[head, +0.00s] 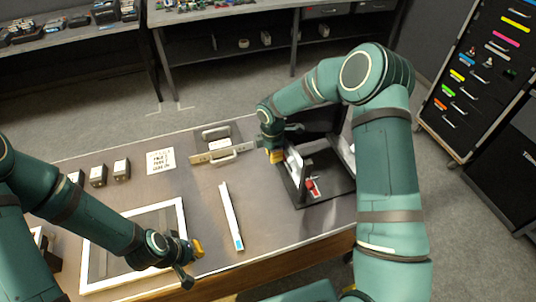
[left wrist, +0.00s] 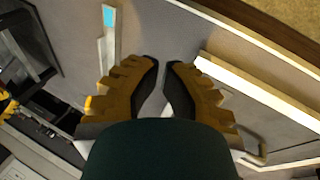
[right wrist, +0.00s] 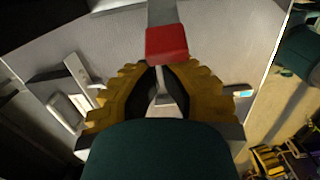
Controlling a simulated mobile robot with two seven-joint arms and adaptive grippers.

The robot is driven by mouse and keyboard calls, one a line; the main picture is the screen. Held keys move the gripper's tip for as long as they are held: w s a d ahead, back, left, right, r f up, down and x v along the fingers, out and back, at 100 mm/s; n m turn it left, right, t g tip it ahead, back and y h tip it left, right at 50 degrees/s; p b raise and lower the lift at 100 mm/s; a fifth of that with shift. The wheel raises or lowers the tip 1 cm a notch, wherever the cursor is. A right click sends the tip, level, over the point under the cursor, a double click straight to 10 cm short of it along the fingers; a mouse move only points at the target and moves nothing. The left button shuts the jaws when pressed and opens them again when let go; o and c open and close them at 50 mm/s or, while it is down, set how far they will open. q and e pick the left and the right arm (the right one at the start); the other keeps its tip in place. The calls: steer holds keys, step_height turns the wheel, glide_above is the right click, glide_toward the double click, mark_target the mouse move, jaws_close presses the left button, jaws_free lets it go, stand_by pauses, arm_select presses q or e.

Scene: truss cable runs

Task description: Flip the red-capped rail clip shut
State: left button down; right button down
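The red-capped rail clip (head: 312,187) is on the dark frame at the right of the table; its lever appears raised, though the exact angle is unclear. In the right wrist view the red cap (right wrist: 167,44) is just beyond my fingertips, with a pale strip behind it. My right gripper (head: 277,156) is beside the frame's left side, left of the clip in the head view; its fingertips (right wrist: 160,70) are nearly together with nothing between them. My left gripper (head: 192,262) is over the table's front edge near the white frame, its fingertips (left wrist: 162,65) also nearly together and empty.
The dark frame (head: 330,194) has pale upright parts near my right gripper. A white strip (head: 231,216) with a blue end lies mid-table. A handled grey part (head: 222,156), a printed card (head: 160,161) and a white-edged frame (head: 108,281) lie further left.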

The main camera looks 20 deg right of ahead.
steer(key=d+y, duration=0.1)
steer(key=d+r+y+p, duration=0.1)
steer(key=y, duration=0.1)
steer(key=shift+d+r, duration=0.1)
steer(key=shift+d, duration=0.1)
steer(key=shift+a, duration=0.1)
steer(key=shift+r, duration=0.1)
steer(key=shift+r+p, duration=0.3)
steer(key=shift+r, duration=0.4)
